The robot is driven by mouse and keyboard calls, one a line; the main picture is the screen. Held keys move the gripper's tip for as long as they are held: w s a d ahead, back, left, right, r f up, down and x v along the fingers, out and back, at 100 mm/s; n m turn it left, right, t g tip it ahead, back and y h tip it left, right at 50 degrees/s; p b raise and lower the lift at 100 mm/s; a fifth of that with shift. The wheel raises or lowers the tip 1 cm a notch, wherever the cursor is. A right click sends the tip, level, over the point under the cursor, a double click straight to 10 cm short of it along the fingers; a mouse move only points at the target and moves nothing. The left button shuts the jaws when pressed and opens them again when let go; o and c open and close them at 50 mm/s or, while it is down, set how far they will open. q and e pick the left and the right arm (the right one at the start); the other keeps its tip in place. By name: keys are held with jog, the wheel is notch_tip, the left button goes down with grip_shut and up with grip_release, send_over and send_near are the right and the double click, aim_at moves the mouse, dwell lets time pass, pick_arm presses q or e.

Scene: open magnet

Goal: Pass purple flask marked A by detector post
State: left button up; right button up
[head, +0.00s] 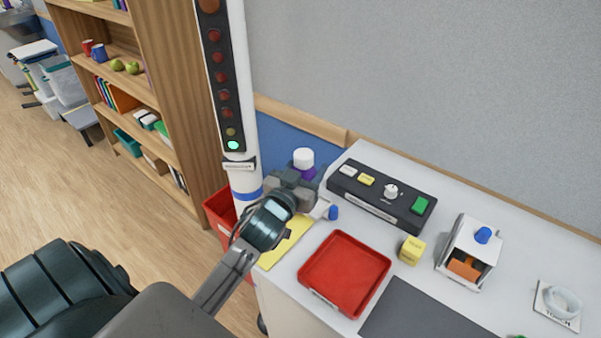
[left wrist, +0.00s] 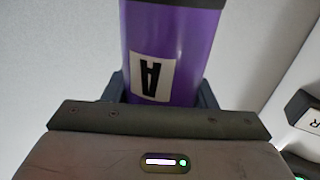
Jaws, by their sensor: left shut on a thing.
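The purple flask (left wrist: 185,50) with a white label marked A is between the fingers of my left gripper (left wrist: 160,97), which is shut on it. In the head view the flask (head: 304,160) shows its white cap and a little purple above my left gripper (head: 295,182); the rest is hidden by the gripper. The detector post (head: 243,165) is a white column just left of the gripper. Its dark light strip (head: 222,75) has a green light lit at the bottom, with dim red lights above. I cannot tell whether flask and post touch. My right gripper is not in view.
On the white table are a red tray (head: 318,292), a black control panel (head: 382,195), a yellow block (head: 411,250), a white box (head: 470,252) with a blue knob and a dark mat (head: 420,315). A bookshelf (head: 165,100) is at left.

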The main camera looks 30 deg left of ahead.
pick_arm(q)
jog(key=w, duration=0.6)
jog(key=shift+w+d, duration=0.2)
jog(key=shift+d, duration=0.1)
dwell(1.6)
